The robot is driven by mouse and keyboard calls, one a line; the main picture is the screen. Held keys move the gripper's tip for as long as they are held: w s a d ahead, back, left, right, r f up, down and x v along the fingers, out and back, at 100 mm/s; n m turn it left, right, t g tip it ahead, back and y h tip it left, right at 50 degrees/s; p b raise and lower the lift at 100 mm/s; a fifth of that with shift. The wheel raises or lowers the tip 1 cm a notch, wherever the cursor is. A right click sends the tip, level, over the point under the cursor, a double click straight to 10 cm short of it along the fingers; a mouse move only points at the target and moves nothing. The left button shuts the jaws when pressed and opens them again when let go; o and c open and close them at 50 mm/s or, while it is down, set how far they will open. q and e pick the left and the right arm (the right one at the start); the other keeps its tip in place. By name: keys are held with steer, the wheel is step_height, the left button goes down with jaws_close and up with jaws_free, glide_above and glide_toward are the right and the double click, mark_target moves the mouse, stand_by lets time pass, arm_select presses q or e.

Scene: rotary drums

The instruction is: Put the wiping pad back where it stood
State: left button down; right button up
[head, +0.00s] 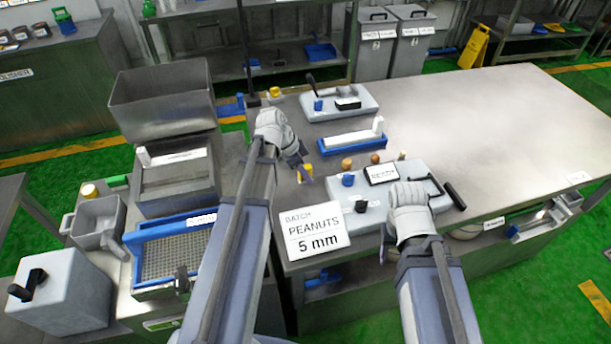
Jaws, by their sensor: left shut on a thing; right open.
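My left gripper (298,160) is over the left part of the metal table and is shut on a small yellow piece, which looks like the wiping pad (306,171). Much of the pad is hidden by the fingers, and whether it touches the table is unclear. My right gripper (385,240) is open, at the front edge of the near grey drum unit (408,170); its fingers are mostly hidden behind its wrist.
A blue-edged white tray (350,141) and a second grey unit (340,102) stand farther back. A sign reading "BATCH PEANUTS 5 mm" (314,232) stands at the table's front left. The metal table (500,130) is clear on the right. A blue-framed sieve (170,255) is at left.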

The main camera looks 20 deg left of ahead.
arm_select(q)
steer(key=shift+f, duration=0.1)
steer(key=c, duration=1)
jaws_free()
steer(key=shift+f, duration=0.1)
steer(key=o, duration=0.5)
steer(key=shift+c, duration=0.2)
steer(key=shift+p+v, duration=0.7)
steer(key=shift+v, duration=0.25)
steer(key=p+v, duration=1)
steer(key=v, duration=0.1)
steer(key=s+d+f+n+g+y, duration=0.1)
steer(key=s+d+n+y, duration=0.1)
steer(key=s+d, duration=0.5)
steer(key=s+d+f+n+g+y, duration=0.1)
steer(key=s+d+n, duration=0.4)
steer(key=d, duration=1)
steer(key=shift+s+g+y, duration=0.5)
steer(key=shift+s+y, duration=0.6)
steer(key=shift+s, duration=0.05)
